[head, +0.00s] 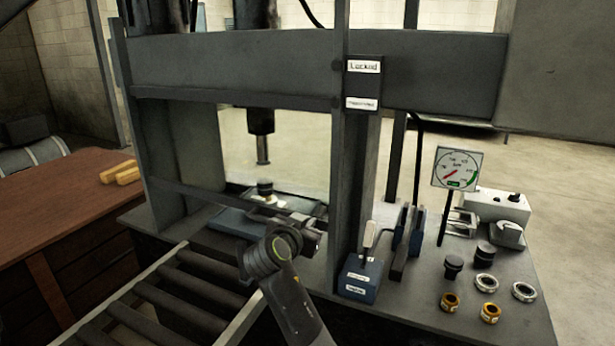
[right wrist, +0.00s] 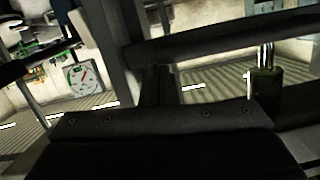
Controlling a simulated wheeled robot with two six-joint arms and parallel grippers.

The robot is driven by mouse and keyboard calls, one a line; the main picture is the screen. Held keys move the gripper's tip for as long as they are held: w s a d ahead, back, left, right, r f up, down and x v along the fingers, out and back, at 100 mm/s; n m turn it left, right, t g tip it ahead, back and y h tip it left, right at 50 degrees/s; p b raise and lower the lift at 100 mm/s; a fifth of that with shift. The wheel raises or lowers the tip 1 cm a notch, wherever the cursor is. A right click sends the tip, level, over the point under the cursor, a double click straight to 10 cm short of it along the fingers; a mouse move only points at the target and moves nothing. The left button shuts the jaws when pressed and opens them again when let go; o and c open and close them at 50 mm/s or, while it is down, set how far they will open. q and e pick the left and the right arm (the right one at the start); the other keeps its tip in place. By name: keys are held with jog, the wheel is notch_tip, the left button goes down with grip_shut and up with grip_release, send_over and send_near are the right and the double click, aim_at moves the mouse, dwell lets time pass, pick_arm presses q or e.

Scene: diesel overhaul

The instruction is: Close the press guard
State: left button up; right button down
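The press guard (head: 215,197) appears to be the dark barred frame across the front of the press opening, with a lower rail sloping down to the right. My right gripper (head: 312,234) is near the right end of that rail, in front of the press. I cannot tell whether it touches the rail, and its fingers are too unclear to judge. In the right wrist view, a dark bar (right wrist: 220,40) crosses above the dark gripper body. The press ram (head: 262,140) hangs above a small dark-topped part (head: 265,188) on the bed. My left gripper is not in view.
A sign reading "Locked" (head: 365,67) is on the right post. A blue lever box (head: 361,279), a gauge (head: 457,168) and several rings and plugs stand on the right bench. A roller conveyor (head: 150,298) lies front left, beside a wooden bench (head: 60,200).

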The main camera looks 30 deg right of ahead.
notch_tip(320, 180, down, 13)
jog(key=b, duration=0.8)
jog(key=shift+f, duration=0.15)
